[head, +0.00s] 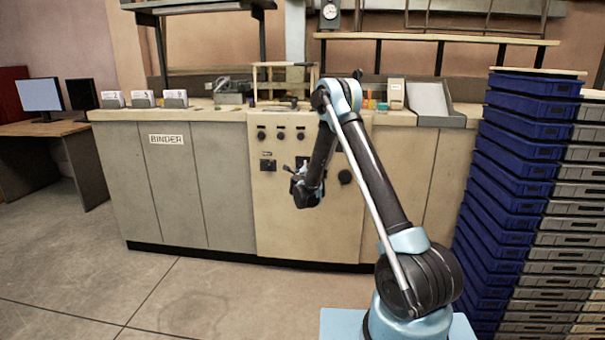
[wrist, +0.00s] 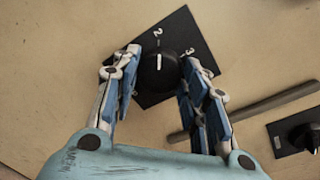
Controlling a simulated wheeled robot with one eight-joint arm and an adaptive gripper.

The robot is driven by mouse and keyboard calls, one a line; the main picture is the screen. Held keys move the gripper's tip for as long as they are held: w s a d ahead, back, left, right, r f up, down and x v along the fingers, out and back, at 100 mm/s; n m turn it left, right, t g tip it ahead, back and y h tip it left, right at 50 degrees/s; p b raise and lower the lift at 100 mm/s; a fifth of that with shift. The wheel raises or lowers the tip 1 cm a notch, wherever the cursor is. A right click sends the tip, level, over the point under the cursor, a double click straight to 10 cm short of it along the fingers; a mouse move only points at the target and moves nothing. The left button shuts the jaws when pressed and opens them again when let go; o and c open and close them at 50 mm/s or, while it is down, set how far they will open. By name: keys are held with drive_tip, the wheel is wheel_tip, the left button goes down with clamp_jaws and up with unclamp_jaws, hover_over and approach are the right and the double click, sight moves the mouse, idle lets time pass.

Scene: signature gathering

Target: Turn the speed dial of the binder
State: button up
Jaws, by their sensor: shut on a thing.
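The speed dial (wrist: 165,80) is a round black knob with a white pointer line. It sits on a black square plate (wrist: 195,40) marked with a 2 and a 3 in the wrist view, and its pointer faces roughly toward the 2. My gripper (wrist: 159,68) has one finger on each side of the knob and is shut on it. In the head view the binder (head: 225,180) is a long cream cabinet with a control panel. My gripper (head: 304,190) is against the front of this panel there, and I cannot make out the dial behind it.
A grey bar (wrist: 250,110) and another black knob (wrist: 305,135) are right of the dial in the wrist view. Stacked blue crates (head: 515,165) stand at the right. A desk with a monitor (head: 40,95) is at the left. The floor in front is clear.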

drive_tip(key=shift+a+n, duration=0.1)
drive_tip(key=shift+n, duration=0.4)
drive_tip(key=o, duration=1.1)
drive_tip(key=shift+c, duration=0.2)
drive_tip(key=s, duration=1.2)
drive_tip(key=shift+r, duration=0.4)
drive_tip(key=shift+w, duration=0.1)
